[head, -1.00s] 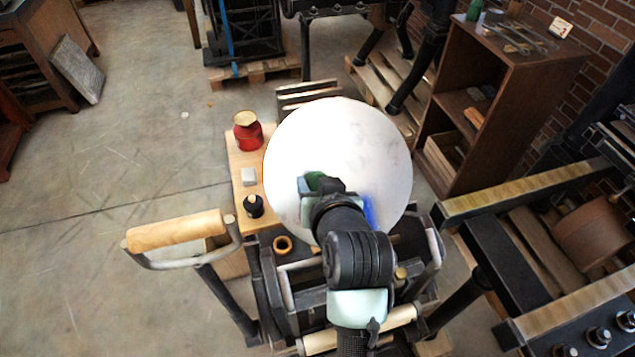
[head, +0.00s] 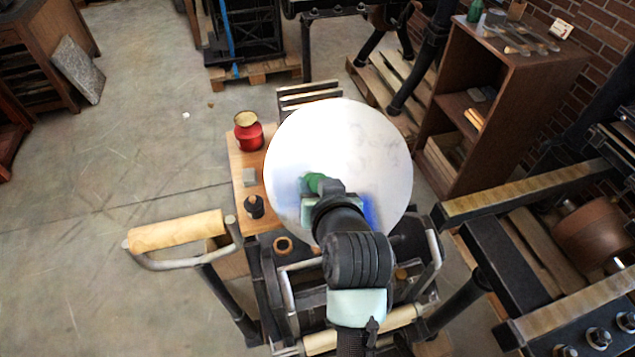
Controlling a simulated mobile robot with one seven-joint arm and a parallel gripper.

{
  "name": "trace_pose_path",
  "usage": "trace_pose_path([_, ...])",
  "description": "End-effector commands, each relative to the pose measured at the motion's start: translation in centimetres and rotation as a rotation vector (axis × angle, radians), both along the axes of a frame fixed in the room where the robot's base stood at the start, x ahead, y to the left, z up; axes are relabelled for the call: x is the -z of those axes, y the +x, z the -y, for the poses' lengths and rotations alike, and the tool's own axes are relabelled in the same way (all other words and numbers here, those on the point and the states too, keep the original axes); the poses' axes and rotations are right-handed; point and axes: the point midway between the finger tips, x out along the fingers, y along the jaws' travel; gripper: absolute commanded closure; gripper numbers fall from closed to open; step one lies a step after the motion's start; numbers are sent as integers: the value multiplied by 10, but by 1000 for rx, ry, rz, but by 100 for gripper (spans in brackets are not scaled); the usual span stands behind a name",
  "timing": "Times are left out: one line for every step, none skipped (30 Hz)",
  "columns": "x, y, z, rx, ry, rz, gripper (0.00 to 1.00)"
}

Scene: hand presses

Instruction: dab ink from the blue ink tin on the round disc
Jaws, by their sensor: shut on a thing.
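The round disc (head: 340,135) is large, pale and tilted on top of a hand press. My gripper (head: 322,190) is over its lower middle, seen from behind. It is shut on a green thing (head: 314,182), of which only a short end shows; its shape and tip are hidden. A blue streak (head: 369,212) shows on the lower right of the disc beside my gripper. A faint bluish tint lies left of my gripper. I cannot tell whether the held thing touches the disc. No blue ink tin can be made out.
A wooden side board (head: 242,165) left of the disc holds a red tin (head: 249,135), a small grey block (head: 249,177) and a dark bottle (head: 254,207). The press handle (head: 175,232) sticks out at left. A wooden cabinet (head: 500,90) stands at right.

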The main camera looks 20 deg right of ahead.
Motion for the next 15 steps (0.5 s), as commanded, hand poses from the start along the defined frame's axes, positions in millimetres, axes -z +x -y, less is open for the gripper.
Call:
trace_pose_path([0, 0, -1, -1, 1, -2, 100])
trace_pose_path([0, -1, -1, -1, 1, -2, 100])
trace_pose_path([-3, -2, -1, -1, 2, -2, 100])
trace_pose_path([-5, -3, -1, -1, 2, -2, 100])
trace_pose_path([-8, -4, -1, -1, 2, -2, 100])
trace_pose_path([-12, -7, -1, 0, 3, -2, 100])
trace_pose_path([-15, -8, 0, 0, 2, -1, 100])
trace_pose_path([-18, -10, 0, 0, 2, -1, 100])
trace_pose_path([-21, -13, 0, 0, 2, -1, 100])
trace_pose_path([-23, -14, 0, 0, 3, -2, 100])
trace_pose_path([-26, -16, 0, 0, 2, -1, 100])
trace_pose_path([-29, -18, -1, 0, 2, -1, 100])
trace_pose_path([-32, -20, 0, 0, 1, 0, 100])
trace_pose_path([-34, -22, 0, 0, 1, -1, 100])
trace_pose_path([-37, -25, 0, 0, 1, -1, 100])
